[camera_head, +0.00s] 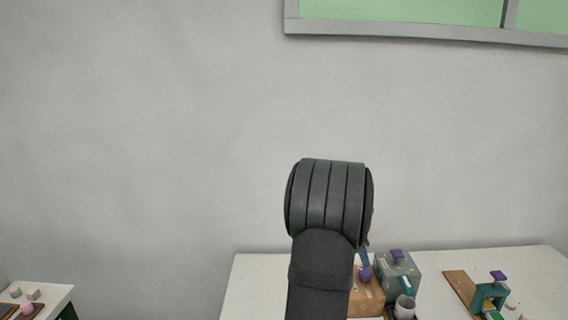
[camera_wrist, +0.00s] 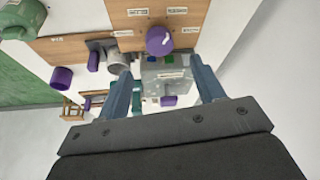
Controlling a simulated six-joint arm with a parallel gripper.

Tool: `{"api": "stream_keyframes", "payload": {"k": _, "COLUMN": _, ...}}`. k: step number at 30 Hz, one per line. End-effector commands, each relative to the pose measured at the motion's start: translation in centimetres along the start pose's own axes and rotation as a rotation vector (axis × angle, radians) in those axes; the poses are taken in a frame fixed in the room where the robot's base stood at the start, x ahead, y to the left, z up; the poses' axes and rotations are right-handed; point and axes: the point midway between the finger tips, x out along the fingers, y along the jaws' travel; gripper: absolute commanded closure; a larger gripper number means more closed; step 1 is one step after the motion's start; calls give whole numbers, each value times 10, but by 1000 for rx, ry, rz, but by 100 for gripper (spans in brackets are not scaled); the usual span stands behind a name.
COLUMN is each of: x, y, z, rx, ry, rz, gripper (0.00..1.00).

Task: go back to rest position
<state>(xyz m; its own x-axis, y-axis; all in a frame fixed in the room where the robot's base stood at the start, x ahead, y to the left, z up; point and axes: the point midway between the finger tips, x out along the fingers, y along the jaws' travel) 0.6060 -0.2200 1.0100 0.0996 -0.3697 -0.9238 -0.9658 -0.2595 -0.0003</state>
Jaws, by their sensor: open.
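My gripper (camera_wrist: 160,66) shows in the wrist view with its two blue-grey fingers wide apart and nothing between the tips. Below and beyond it is a grey box (camera_wrist: 167,72) with blue and green spots on top. A round purple knob (camera_wrist: 159,40) shows just past the fingertips; I cannot tell how far below them it is. In the head view my dark arm stands upright over the table (camera_head: 240,290) and hides most of the gripper.
In the head view, a grey box with a purple knob (camera_head: 397,256), a grey cup (camera_head: 404,307) and a teal clamp-like stand (camera_head: 490,296) crowd the table right of my arm. A second table (camera_head: 58,298) stands at lower left. The space above is clear before the wall.

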Motion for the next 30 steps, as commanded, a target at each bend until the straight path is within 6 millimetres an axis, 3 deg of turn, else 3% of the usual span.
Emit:
{"api": "stream_keyframes", "payload": {"k": 12, "x": 84, "y": 2, "z": 0, "rx": -4, "ry": -2, "rz": 1, "gripper": 38}}
{"api": "stream_keyframes", "payload": {"k": 30, "x": 79, "y": 4, "z": -1, "rx": -394, "ry": 0, "rz": -164, "gripper": 38}}
